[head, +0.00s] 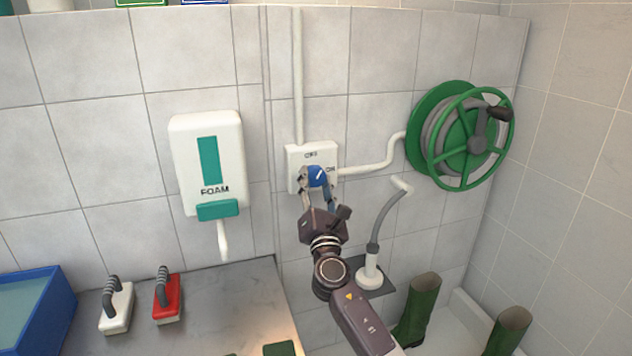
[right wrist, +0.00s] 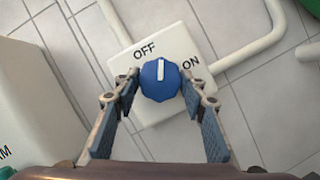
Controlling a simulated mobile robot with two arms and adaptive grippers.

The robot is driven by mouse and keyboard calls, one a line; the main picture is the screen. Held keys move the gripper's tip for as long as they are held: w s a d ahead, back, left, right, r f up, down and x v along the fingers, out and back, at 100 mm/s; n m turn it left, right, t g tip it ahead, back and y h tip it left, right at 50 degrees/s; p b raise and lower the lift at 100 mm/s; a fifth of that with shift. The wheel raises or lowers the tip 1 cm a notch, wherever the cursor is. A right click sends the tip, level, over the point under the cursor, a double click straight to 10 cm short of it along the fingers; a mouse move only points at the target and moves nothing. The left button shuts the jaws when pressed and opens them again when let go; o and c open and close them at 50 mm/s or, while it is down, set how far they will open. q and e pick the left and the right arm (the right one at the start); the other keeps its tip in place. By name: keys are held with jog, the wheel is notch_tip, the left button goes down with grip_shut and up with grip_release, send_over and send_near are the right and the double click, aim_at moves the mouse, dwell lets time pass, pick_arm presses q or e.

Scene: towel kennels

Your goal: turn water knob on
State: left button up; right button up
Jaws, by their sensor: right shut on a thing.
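A blue water knob (head: 317,176) with a white pointer line sits on a white wall box (head: 298,158) marked OFF at the top and ON at the right. The knob also shows in the right wrist view (right wrist: 158,84), where its pointer line lies between the OFF and ON marks. My right gripper (head: 316,184) reaches up to the box, and its fingers are shut on the knob from both sides. In the right wrist view the fingertips (right wrist: 161,88) flank the knob. My left gripper is not in view.
A FOAM dispenser (head: 178,150) hangs left of the box, and a green hose reel (head: 415,130) hangs right. Below are a counter (head: 225,300) with a white brush (head: 117,310), a red brush (head: 168,305) and a blue tub (head: 62,312). Green boots (head: 418,310) stand at lower right.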

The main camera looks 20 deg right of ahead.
jog(key=m+g+h, duration=0.1)
jog(key=m, duration=0.2)
jog(key=m+g+h+p, duration=0.1)
jog(key=m, duration=0.3)
jog(key=shift+a+r, duration=0.15)
jog(key=shift+r, duration=0.05)
jog(key=m+p, duration=0.1)
jog(key=m, duration=0.1)
jog(key=m+g, duration=0.1)
jog(key=shift+r+m+g+h+p, duration=0.1)
jog(key=shift+m+g+h+p, duration=0.2)
jog(key=shift+m+p, duration=0.1)
jog(key=shift+m+g+p, duration=0.5)
jog(key=shift+m+p, duration=0.15)
jog(key=shift+m, duration=0.65)
jog(key=o, duration=1.1)
jog(key=shift+o, duration=0.2)
